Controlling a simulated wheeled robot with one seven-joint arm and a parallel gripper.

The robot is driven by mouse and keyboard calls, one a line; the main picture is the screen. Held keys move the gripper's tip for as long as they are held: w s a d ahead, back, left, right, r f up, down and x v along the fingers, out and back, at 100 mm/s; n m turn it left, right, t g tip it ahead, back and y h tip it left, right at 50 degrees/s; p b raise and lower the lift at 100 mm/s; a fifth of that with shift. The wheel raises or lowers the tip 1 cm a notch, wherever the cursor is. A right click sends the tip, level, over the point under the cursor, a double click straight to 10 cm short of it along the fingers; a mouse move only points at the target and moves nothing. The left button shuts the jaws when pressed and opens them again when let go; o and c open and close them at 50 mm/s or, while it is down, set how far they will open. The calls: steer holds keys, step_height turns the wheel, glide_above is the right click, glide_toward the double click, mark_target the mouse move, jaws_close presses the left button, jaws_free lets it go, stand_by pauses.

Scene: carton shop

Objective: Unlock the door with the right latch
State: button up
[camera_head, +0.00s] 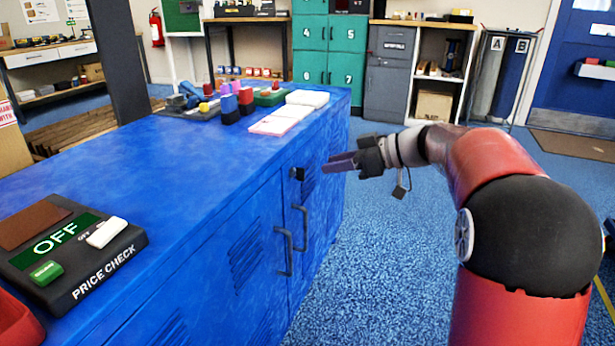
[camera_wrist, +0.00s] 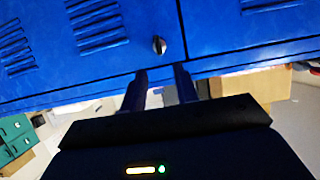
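The blue cabinet (camera_head: 235,225) has a front with louvred doors and two dark bar handles, the nearer one (camera_head: 285,250) and the farther one (camera_head: 302,228). A small dark latch knob (camera_head: 297,173) sits near the top of the front, above the handles. In the wrist view the latch (camera_wrist: 159,45) is beside the seam between two doors, just beyond my fingertips. My gripper (camera_head: 326,165) points at the cabinet front near the latch, with a gap before it. In the wrist view its two fingers (camera_wrist: 160,73) are apart with nothing between them.
A price check panel (camera_head: 75,250) showing OFF lies on the near cabinet top. Coloured blocks (camera_head: 238,102) and white pads (camera_head: 282,118) lie at its far end. Green lockers (camera_head: 328,45) and a grey cabinet (camera_head: 388,70) stand behind. Blue floor (camera_head: 385,270) right of the cabinet is clear.

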steer(key=x, duration=0.7)
steer(key=shift+a, duration=0.25)
steer(key=shift+w, duration=0.15)
jaws_close()
